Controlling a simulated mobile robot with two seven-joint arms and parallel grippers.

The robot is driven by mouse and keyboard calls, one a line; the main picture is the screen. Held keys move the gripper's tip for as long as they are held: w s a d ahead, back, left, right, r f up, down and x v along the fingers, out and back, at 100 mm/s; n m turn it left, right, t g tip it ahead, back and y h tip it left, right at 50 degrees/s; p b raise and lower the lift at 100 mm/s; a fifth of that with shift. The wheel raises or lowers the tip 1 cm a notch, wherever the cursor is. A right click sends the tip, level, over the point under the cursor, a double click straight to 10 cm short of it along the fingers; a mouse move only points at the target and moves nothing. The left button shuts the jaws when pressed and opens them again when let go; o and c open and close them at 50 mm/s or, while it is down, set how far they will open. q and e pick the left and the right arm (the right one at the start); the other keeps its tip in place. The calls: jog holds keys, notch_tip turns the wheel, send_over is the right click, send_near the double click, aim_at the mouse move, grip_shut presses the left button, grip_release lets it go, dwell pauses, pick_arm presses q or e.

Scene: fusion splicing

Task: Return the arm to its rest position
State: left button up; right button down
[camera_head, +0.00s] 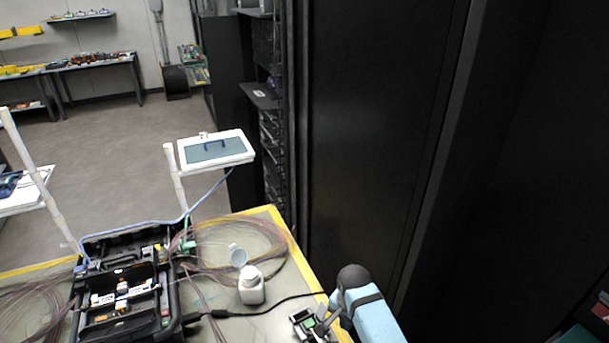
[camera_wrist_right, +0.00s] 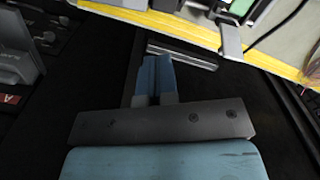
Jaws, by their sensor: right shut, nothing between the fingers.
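My right arm (camera_head: 370,310), light blue with a dark rounded joint, is at the lower right in the head view, by the table's right edge. My right gripper (camera_wrist_right: 155,62) shows in the wrist view with its two blue fingers together and nothing between them. It is apart from the table (camera_wrist_right: 170,22), over a dark area beside the yellow-striped edge. In the head view I cannot make out its fingertips. My left gripper is in neither view.
A small device with a green part (camera_head: 308,322) is at the table's right edge, close to my arm. A white bottle (camera_head: 251,288), an open black splicer case (camera_head: 120,300), loose fibre coils and a monitor (camera_head: 215,150) are nearby. Tall black cabinets (camera_head: 380,130) stand on the right.

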jog(key=s+f+t, duration=0.1)
jog(key=s, duration=0.1)
jog(key=s+d+f+n+t, duration=0.1)
jog(key=s+f, duration=0.1)
jog(key=s+d+f+n, duration=0.1)
jog(key=f, duration=0.1)
jog(key=shift+s+f+t+y, duration=0.25)
jog(key=shift+s+t+y, duration=0.15)
jog(key=s+n, duration=0.1)
jog(key=s+d+f+n+t, duration=0.1)
jog(key=s, duration=0.1)
jog(key=s+t, duration=0.1)
jog(key=s, duration=0.1)
jog(key=shift+s+d+f+n, duration=0.15)
jog(key=shift+d+n, duration=0.2)
jog(key=shift+n, duration=0.05)
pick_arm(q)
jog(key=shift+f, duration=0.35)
pick_arm(e)
jog(key=s+d+r+n+t+y, duration=0.1)
jog(key=s+r+n+t, duration=0.1)
jog(key=s, duration=0.4)
jog(key=s+d+r+n+t+y, duration=0.1)
jog(key=s+r+n+t, duration=0.2)
jog(key=s, duration=0.3)
jog(key=shift+s+d+r+n+t, duration=0.2)
jog(key=shift+s+r+n+t, duration=0.15)
jog(key=shift+t, duration=0.15)
jog(key=shift+a+f, duration=0.1)
